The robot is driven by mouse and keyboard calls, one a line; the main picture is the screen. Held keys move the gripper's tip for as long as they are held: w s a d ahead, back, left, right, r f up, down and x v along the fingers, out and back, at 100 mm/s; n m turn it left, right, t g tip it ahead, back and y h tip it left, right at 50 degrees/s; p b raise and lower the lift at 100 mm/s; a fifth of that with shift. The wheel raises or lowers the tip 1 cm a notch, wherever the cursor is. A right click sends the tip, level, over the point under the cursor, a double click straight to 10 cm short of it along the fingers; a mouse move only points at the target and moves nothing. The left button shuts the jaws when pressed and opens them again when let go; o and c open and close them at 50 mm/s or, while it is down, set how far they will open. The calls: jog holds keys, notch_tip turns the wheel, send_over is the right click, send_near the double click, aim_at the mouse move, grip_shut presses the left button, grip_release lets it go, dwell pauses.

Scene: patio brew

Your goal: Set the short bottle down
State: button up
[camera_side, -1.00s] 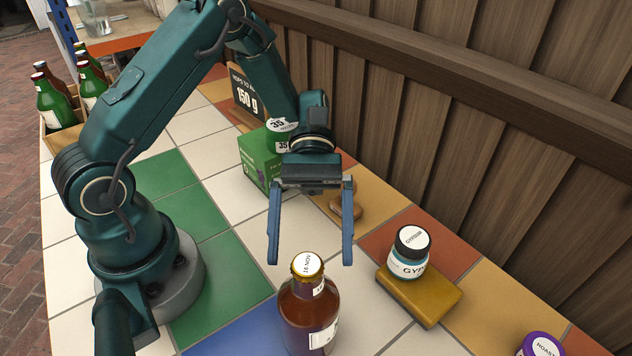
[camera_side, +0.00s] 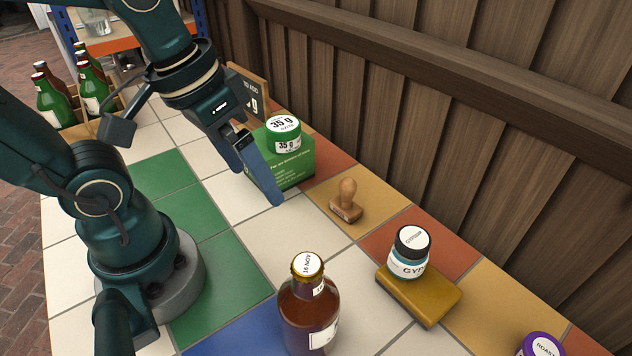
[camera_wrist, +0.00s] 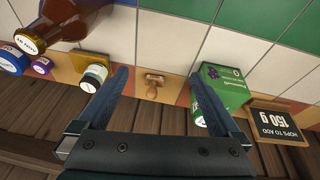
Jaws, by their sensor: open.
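A brown glass bottle (camera_side: 308,308) with a gold-rimmed, white-topped cap stands upright on the tiles in the lower middle of the side view. It also shows at the upper left of the wrist view (camera_wrist: 82,18), partly cut off. I take it for the short bottle. My gripper (camera_wrist: 158,76) is open, with nothing between its fingers. In the side view, it is behind and to the left of the bottle, well apart from it, in front of the green box. Only one finger shows clearly there.
A green box (camera_side: 292,166) with a white-labelled green jar (camera_side: 284,134) on it stands close to my gripper. A wooden stamp (camera_side: 347,202) and a gypsum jar (camera_side: 409,252) on a yellow block (camera_side: 428,300) are along the wall. Pale tiles between are clear.

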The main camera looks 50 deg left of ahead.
jog(key=shift+a+r+m+t+y, duration=0.4)
jog(key=shift+a+r+m+t, duration=0.15)
jog(key=shift+t, duration=0.55)
